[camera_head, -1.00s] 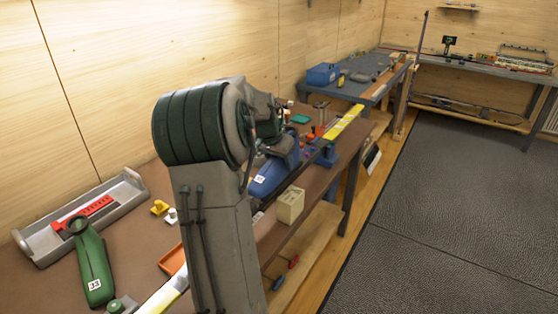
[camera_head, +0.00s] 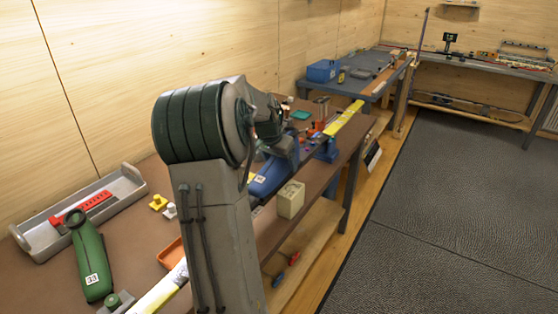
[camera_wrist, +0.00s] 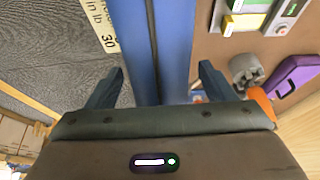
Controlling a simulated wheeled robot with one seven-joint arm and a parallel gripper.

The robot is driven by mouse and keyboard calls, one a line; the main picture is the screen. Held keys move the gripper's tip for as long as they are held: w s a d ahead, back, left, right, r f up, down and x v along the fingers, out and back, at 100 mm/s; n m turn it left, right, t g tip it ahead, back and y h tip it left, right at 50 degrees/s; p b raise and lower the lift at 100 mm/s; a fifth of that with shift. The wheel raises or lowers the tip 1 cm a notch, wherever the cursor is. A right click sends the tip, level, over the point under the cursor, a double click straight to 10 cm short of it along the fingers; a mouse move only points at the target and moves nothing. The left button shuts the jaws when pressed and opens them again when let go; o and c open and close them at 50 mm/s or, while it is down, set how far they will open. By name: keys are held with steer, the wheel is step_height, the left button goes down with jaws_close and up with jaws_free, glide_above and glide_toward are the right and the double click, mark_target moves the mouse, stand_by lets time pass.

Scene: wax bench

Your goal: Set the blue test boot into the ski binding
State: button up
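In the head view my gripper is over the boot's far end, partly hidden by my arm. The binding is hidden, so I cannot tell whether the boot is seated in it.
A green boot (camera_head: 92,262) lies near the grey tray (camera_head: 125,187) at left. A beige block (camera_head: 291,199) stands at the bench's floor-side edge. A blue vise (camera_head: 327,151) supports the ski beyond the boot. A purple tool (camera_wrist: 293,75) lies right in the wrist view.

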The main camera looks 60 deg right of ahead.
mark_target(269, 166)
steer(key=v, duration=1.3)
steer(key=shift+r+b, duration=0.35)
steer(key=shift+b, duration=0.05)
steer(key=shift+a, duration=0.15)
steer(key=w+a+f+n+t+y, duration=0.15)
steer(key=a+n, duration=0.35)
steer(key=a, duration=0.8)
steer(key=w+a+f+n+t+y, duration=0.1)
steer(key=w+a+f+n+y, duration=0.2)
steer(key=a, duration=1)
steer(key=s+a+f+n, duration=0.3)
steer(key=s+a+n, duration=0.1)
steer(key=a, duration=0.5)
steer(key=s+a+f+n, duration=0.4)
steer(key=s+a+n, duration=0.1)
steer(key=a, duration=0.4)
steer(key=shift+a+f+n, duration=0.25)
steer(key=shift+f+n, duration=0.05)
steer(key=shift+n, duration=0.2)
steer(key=shift+t, duration=0.25)
